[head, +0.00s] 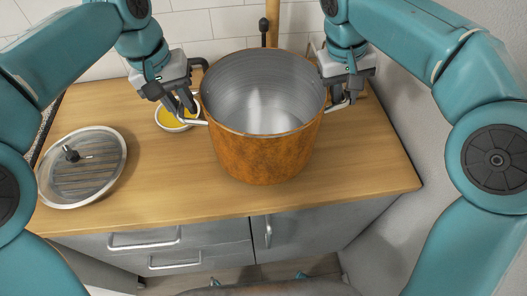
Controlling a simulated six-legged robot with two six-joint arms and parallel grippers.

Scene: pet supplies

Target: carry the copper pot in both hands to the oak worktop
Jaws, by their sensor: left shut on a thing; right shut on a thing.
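The copper pot (266,158) is upright and open, with a grey metal inside that looks empty. It is over the oak worktop (215,193); its base appears to rest on the wood, though any small gap is hard to tell. My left gripper (184,112) is shut on the pot's left handle. My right gripper (346,99) is shut on the pot's right handle. The fingers partly cover both handles.
A round lid (105,187) with a dark knob lies at the worktop's left. A small bowl with yellow contents (172,127) stands close to the pot's left handle, partly behind my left gripper. Grey drawers (190,242) are below. The worktop's right side is clear, beside a wall.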

